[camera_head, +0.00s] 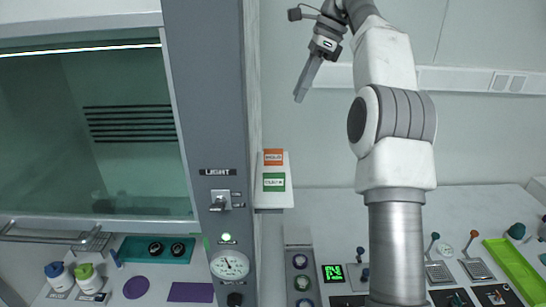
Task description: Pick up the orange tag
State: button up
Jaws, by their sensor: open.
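The orange tag (273,157) is small and rectangular with pale lettering too small to read surely. It sits at the top of a white holder (274,202) beside the grey column. A green tag (274,182) sits just below it on the same holder. My gripper (300,96) is raised in front of the wall, above and to the right of the orange tag in the picture. It points down and left and is clear of the tag. Its fingers are seen nearly edge-on, and nothing shows between them. It is open.
The grey column (207,120) with a light switch and a gauge (229,264) stands left of the holder. A glass-fronted hood (95,130) is further left. Lever controls (434,250) and a green tray (515,268) are at lower right. The wall right of the holder is bare.

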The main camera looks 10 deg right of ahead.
jog(key=b, duration=0.2)
send_over(273, 150)
jog(key=d, duration=0.2)
jog(key=f, duration=1)
jog(key=shift+w+d+f, duration=0.1)
jog(key=shift+w+f, duration=0.15)
jog(key=shift+s+x, duration=0.15)
jog(key=shift+x, duration=1.2)
jog(key=shift+s+x, duration=0.15)
jog(key=shift+x, duration=1.25)
grip_shut()
